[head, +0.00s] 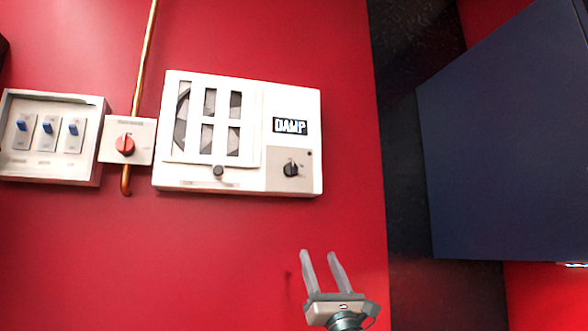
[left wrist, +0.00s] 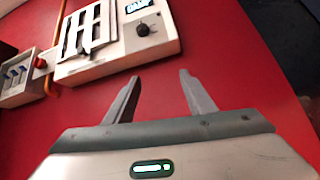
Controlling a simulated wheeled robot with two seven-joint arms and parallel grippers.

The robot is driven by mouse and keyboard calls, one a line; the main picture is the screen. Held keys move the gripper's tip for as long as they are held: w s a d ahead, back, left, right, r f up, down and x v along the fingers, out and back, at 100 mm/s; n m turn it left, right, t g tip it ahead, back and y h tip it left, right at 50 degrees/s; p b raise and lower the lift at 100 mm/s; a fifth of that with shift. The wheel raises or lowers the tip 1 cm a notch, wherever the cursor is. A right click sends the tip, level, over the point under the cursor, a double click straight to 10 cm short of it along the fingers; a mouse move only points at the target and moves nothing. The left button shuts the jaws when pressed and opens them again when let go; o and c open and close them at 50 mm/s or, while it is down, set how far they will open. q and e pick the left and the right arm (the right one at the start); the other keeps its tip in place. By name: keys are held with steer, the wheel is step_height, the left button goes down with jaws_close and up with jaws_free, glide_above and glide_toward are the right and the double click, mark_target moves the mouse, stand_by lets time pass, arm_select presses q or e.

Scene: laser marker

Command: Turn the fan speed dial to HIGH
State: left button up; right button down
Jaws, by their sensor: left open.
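The fan unit (head: 214,180) is a white box on the red wall, with a slotted grille and a small display reading "DAMP". Its black speed dial (head: 291,170) is at the lower right of the box; the marks around it are too small to read. The dial also shows in the left wrist view (left wrist: 143,29), above and between my fingers. My left gripper (head: 320,254) is open and empty, below and slightly right of the dial, fingers pointing up and apart from the box. My right gripper is not in view.
Left of the unit are a red rotary switch (head: 125,145), a copper pipe (head: 145,60) and a panel with blue switches (head: 48,128). A dark blue cabinet (head: 510,150) stands at the right. The wall below the unit is clear.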

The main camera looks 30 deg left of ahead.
arm_select(q)
steer(key=s+a+r+n+g, duration=0.2)
steer(key=r+n+g, duration=0.2)
steer(key=r+n, duration=0.35)
steer(key=s+a+r+n+g, duration=0.2)
steer(key=r+n+g, duration=0.35)
steer(key=n, duration=0.25)
steer(key=s+d+r+n+t+h, duration=0.3)
steer(key=d+r+h, duration=0.5)
steer(key=r, duration=0.4)
steer(key=shift+s+t, duration=0.65)
steer(key=shift+t, duration=0.1)
steer(key=shift+a+n, duration=0.1)
steer(key=shift+n, duration=0.15)
